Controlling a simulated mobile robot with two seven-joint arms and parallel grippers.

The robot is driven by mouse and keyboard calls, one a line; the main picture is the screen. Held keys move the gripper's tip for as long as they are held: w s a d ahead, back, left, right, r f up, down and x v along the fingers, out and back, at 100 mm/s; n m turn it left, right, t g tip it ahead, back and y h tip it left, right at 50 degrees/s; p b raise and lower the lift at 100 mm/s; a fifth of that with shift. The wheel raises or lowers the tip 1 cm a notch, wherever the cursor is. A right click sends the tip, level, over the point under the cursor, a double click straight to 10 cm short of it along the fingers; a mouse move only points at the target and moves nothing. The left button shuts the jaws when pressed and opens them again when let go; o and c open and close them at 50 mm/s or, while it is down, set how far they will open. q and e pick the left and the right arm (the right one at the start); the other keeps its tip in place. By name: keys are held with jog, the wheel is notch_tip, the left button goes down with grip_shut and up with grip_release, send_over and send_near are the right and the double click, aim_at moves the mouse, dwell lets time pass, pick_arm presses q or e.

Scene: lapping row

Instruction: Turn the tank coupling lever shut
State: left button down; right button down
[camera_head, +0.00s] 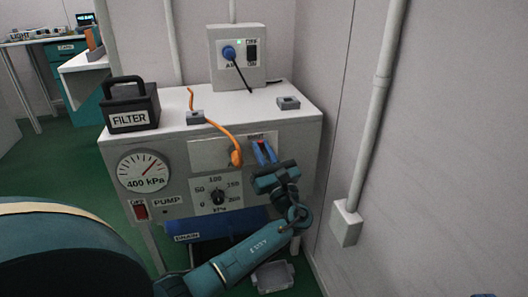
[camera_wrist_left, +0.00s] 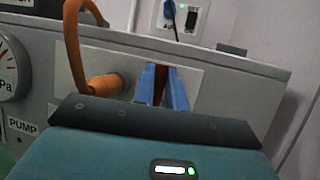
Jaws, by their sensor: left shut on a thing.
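The tank coupling lever (camera_wrist_left: 162,82) shows as a narrow dark red strip beside the orange hose's plug on the pale panel plate. In the head view, a bit of its red (camera_head: 262,143) shows at the fingers. My left gripper (camera_head: 264,153) reaches up to the front of the bench unit, its blue fingers shut on the lever. In the left wrist view, the fingers (camera_wrist_left: 162,92) stand on both sides of the red strip. They hide most of the lever. The orange hose plug (camera_head: 236,158) sits in the panel just left of them.
A gauge (camera_head: 144,171) marked 400 kPa, a dial (camera_head: 217,197) and a red pump switch (camera_head: 141,212) are on the unit's front. A black filter box (camera_head: 130,105) and a grey switch box (camera_head: 238,58) stand on top. A wall with a conduit (camera_head: 376,100) is at the right.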

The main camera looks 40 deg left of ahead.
dwell(0.4)
pick_arm(q)
jog(key=c, duration=1.4)
grip_release()
jog(key=shift+c, duration=0.2)
